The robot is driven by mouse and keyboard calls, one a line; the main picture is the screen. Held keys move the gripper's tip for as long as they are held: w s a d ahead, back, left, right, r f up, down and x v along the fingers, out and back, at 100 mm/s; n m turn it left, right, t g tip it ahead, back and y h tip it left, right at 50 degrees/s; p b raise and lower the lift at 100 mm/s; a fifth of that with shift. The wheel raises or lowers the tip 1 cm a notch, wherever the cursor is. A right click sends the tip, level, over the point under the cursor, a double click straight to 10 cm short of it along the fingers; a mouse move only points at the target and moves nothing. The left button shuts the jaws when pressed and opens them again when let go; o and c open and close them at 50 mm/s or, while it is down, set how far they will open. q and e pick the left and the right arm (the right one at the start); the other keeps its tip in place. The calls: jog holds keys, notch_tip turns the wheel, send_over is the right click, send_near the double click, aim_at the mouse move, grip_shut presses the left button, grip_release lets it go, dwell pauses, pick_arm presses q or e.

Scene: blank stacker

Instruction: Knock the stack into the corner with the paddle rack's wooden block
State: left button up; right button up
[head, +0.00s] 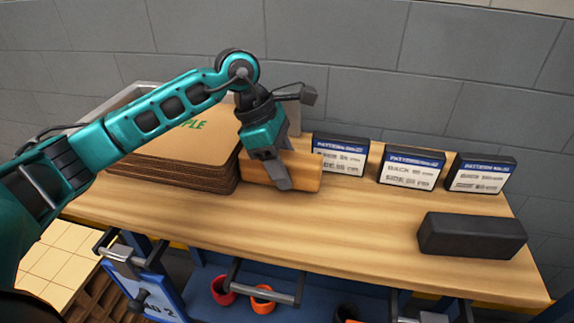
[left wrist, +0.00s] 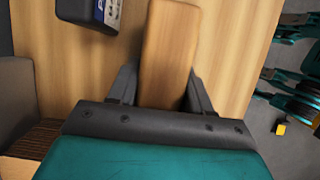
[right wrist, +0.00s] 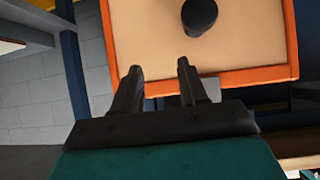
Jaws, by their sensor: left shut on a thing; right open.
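My left gripper (head: 277,172) is shut on a wooden block (head: 307,174), which lies at the right side of the cardboard stack on the wooden bench. In the left wrist view the block (left wrist: 170,50) sits between the two fingers and sticks out beyond them. The stack (head: 170,171) is a pile of brown sheets with green lettering on top, at the left of the bench against grey metal guides (head: 134,95). The arm hides part of the stack. My right gripper (right wrist: 160,80) is open and empty in the right wrist view; it is not visible in the head view.
Three blue-and-white labelled boxes (head: 411,168) stand along the back of the bench. A black block (head: 471,235) lies at the front right. The bench (head: 350,225) is bare in the middle. Red and orange rings (head: 263,299) sit below. An orange-rimmed tray (right wrist: 235,76) is ahead of my right gripper.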

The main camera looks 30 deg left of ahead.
pick_arm(q)
jog(key=shift+s+a, duration=0.15)
jog(key=shift+a, duration=0.6)
jog(key=shift+s+a+b, duration=0.25)
jog(key=shift+a+b, duration=0.3)
jog(key=shift+a, duration=0.4)
jog(key=shift+w+d, duration=0.1)
jog(key=shift+d, duration=0.3)
jog(key=shift+w+d, duration=0.1)
jog(key=shift+d, duration=0.4)
